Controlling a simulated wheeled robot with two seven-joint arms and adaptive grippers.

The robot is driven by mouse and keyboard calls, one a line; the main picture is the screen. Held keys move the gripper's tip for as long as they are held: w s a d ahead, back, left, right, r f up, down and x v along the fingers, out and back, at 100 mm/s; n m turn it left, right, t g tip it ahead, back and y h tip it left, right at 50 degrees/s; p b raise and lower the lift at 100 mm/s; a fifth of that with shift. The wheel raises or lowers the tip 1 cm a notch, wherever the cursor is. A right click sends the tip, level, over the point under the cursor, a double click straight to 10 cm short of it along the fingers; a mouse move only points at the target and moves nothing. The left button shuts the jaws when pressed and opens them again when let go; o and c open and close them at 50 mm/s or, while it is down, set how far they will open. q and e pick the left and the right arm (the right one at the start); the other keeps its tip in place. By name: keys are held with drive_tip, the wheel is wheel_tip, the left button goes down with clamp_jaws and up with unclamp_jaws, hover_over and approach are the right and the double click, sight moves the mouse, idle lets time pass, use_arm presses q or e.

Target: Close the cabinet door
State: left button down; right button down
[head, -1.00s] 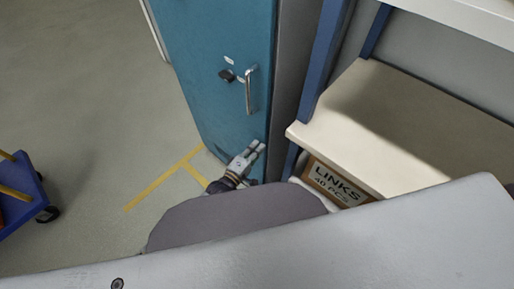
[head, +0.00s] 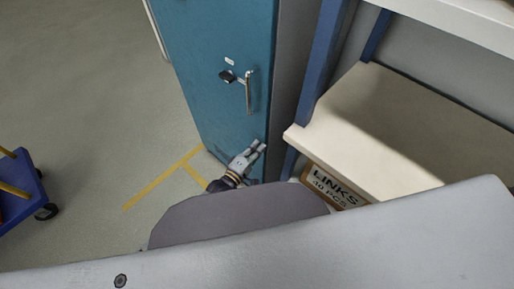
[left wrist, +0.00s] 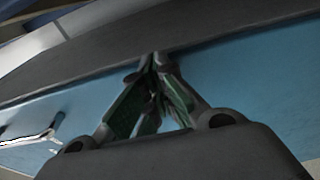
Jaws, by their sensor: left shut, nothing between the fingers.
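The blue cabinet door (head: 205,65) stands upright at the top middle of the head view. It bears a metal lever handle (head: 249,92) and a dark knob (head: 227,76). The door also shows as a blue surface in the left wrist view (left wrist: 235,65), with the handle (left wrist: 35,135) at the left. My left gripper (head: 258,147) is shut and empty, low by the door's right edge. In the left wrist view its fingertips (left wrist: 153,62) overlap the dark grey band beside the blue; I cannot tell whether they touch. My right gripper is not in view.
A shelf unit (head: 390,125) with blue posts stands right of the cabinet, with a box labelled LINKS (head: 335,185) under its board. A blue cart (head: 22,190) stands at the left. The floor between cart and cabinet is clear, with yellow tape (head: 165,180).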

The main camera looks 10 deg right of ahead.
use_arm(q)
drive_tip(key=v, duration=1.2)
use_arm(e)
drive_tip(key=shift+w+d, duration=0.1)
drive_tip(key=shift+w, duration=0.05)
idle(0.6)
